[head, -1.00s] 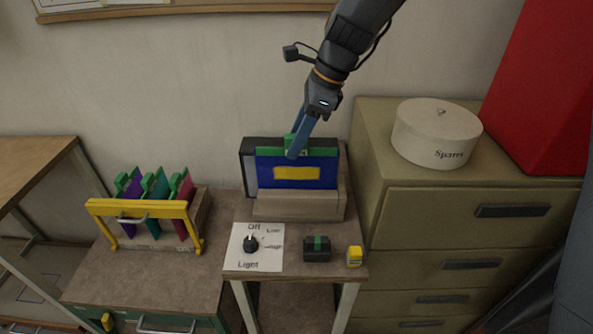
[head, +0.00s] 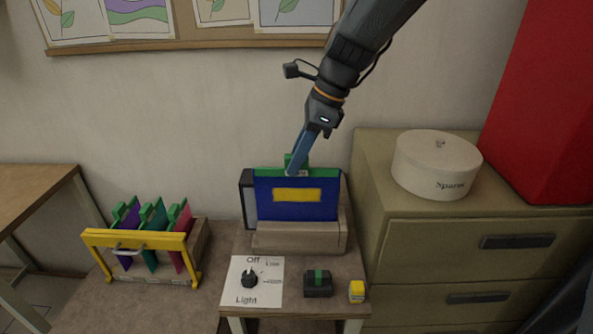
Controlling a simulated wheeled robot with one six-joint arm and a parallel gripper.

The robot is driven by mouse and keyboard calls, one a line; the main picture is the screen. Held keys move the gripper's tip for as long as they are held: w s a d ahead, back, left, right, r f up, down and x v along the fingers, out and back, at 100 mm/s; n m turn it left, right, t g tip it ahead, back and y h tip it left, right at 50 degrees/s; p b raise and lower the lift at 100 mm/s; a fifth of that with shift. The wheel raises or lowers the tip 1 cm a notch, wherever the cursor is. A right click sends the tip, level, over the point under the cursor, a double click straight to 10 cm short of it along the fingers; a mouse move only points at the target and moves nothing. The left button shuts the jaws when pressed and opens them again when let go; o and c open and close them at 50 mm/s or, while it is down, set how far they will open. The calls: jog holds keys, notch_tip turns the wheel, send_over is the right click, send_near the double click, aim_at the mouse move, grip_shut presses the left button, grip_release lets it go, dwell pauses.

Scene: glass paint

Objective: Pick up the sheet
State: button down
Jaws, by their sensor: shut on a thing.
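A blue sheet (head: 297,208) with a yellow rectangle and a green top edge with a raised green tab stands upright at the wooden holder (head: 298,242) on the small table. The holder's front hides its lower edge. A dark-framed pale panel (head: 248,200) stands behind it. My gripper (head: 293,167) reaches down from the upper right and is shut on the sheet's green tab, which its fingers partly hide.
A yellow-fronted rack (head: 135,239) with purple, teal and red sheets stands on the left. A light dial (head: 250,279), a black box with a green stripe (head: 318,283) and a small yellow block (head: 357,291) lie in front. A drawer cabinet (head: 450,289) with a round Spares box (head: 437,164) is right.

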notch_tip(320, 180, up, 15)
jog(key=b, duration=0.3)
dwell(0.3)
jog(key=shift+s, duration=0.15)
